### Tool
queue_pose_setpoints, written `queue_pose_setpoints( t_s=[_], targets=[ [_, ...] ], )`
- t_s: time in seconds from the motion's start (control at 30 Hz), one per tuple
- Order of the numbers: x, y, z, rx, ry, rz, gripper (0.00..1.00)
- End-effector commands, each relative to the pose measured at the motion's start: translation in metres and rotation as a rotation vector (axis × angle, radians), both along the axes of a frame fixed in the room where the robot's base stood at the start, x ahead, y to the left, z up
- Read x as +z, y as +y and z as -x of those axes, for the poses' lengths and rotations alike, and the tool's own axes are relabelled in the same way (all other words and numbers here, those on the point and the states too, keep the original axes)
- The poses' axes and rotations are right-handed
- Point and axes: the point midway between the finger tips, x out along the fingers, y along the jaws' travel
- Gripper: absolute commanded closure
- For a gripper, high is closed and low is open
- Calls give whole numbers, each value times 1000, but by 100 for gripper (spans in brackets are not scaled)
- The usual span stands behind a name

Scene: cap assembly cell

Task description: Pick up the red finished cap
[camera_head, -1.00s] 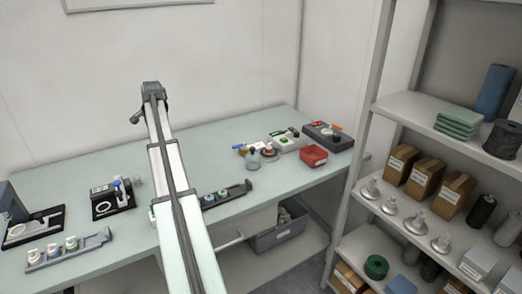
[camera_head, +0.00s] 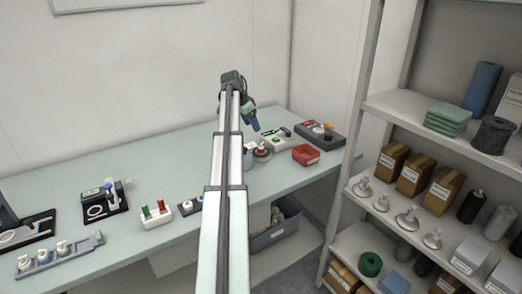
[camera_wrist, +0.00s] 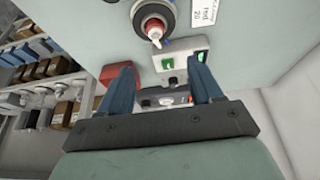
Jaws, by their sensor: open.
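A small cap with a red ring and a white tip (camera_wrist: 155,31) sits in a round dark-and-grey fixture (camera_wrist: 153,9) at the top of the wrist view; it looks like the red finished cap. In the head view this fixture (camera_head: 262,155) stands on the bench, with a small red spot on top. My gripper (camera_wrist: 163,80) is open, with its two blue fingers apart and nothing seen between them. In the head view my gripper (camera_head: 253,122) hangs above the bench, near the fixture. The cap's lower part is hidden in the fixture.
A white box with a green button (camera_wrist: 180,62) stands beside the fixture. A red bin (camera_head: 305,154) and a dark tray (camera_head: 320,135) are to the right. A white card reading "red 20" (camera_wrist: 205,12) lies near the fixture.

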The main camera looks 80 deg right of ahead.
Motion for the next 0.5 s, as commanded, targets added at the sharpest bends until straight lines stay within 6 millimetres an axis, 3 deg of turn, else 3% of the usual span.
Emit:
queue_pose_setpoints(
  t_s=[0.3,0.5],
  targets=[
    [-49,-13,14,1,-2,-1,35],
    [-63,-18,18,3,-2,1,35]
  ],
)
